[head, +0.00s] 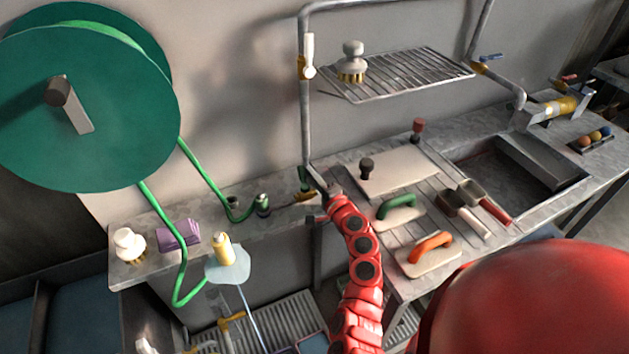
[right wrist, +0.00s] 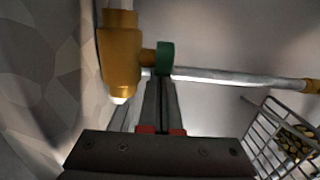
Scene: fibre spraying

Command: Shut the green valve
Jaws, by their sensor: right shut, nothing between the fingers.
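The green valve has a brass body (head: 304,197) and a green handle (head: 304,176), low on the grey pipe by the back wall, above the counter. In the right wrist view its brass body (right wrist: 121,60) is at upper left, and the green handle (right wrist: 165,57) sticks out to its right. My right gripper (head: 319,188) is just right of the valve in the head view. In the right wrist view its fingers (right wrist: 160,82) are shut and empty, with the tips right by the handle. I cannot tell whether they touch it. My left gripper is not in view.
A green hose (head: 205,182) runs from the big green reel (head: 95,110) to the counter left of the valve. A wire rack (head: 405,75) hangs above. Green and orange-handled trowels (head: 432,258) lie on the slatted board at right. A sink (head: 510,180) is further right.

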